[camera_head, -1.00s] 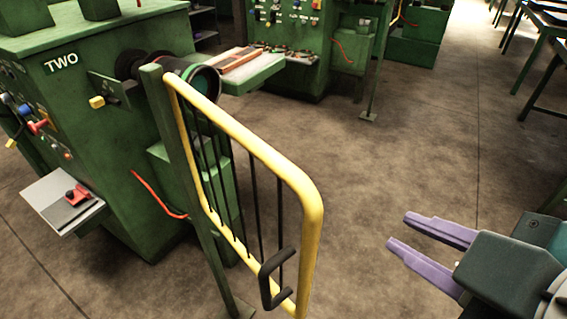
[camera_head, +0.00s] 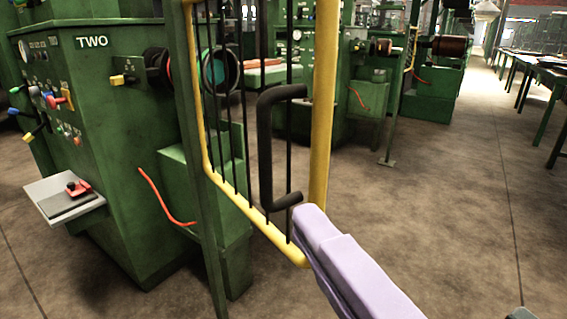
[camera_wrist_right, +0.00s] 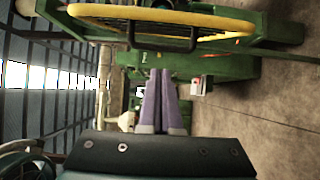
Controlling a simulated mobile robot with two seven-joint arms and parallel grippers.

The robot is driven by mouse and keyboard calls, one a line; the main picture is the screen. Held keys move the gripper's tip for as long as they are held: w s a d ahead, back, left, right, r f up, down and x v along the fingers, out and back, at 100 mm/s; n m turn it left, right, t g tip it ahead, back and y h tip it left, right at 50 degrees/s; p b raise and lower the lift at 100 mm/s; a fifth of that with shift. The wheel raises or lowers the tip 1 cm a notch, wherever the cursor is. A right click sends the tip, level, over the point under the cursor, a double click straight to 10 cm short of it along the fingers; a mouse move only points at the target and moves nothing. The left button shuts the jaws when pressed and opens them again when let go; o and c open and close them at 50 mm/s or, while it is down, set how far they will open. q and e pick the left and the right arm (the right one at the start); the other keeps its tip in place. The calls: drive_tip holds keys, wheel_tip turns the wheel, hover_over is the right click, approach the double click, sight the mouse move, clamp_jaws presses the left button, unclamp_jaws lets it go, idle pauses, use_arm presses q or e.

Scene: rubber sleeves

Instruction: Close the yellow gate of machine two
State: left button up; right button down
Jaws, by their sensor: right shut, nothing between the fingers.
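The yellow gate (camera_head: 322,120) hangs from a green post (camera_head: 196,170) beside machine two (camera_head: 105,130), which is green and marked TWO. The gate stands swung out from the machine, with thin dark bars and a black handle (camera_head: 264,150). My right gripper (camera_head: 308,217), with purple fingers, is shut and empty at the gate's lower free corner, just below the handle. I cannot tell whether it touches the gate. In the right wrist view, the closed fingers (camera_wrist_right: 161,78) point toward the yellow frame (camera_wrist_right: 215,20) and the handle (camera_wrist_right: 131,33). My left gripper is not in view.
A spool-like part (camera_head: 217,70) sticks out of machine two behind the gate. A grey shelf (camera_head: 62,198) juts from its left side. Other green machines stand behind, and tables (camera_head: 545,75) line the right. The brown floor (camera_head: 440,190) to the right is clear.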

sight(313, 164)
drive_tip(key=x, duration=0.8)
drive_tip(key=shift+w+a+r, duration=0.1)
drive_tip(key=shift+w+a, duration=0.05)
drive_tip(key=shift+w, duration=0.1)
drive_tip(key=shift+w+d, duration=0.55)
drive_tip(key=shift+d, duration=0.3)
drive_tip(key=shift+w+d, duration=0.55)
drive_tip(key=shift+d, duration=0.3)
drive_tip(key=shift+d, duration=0.1)
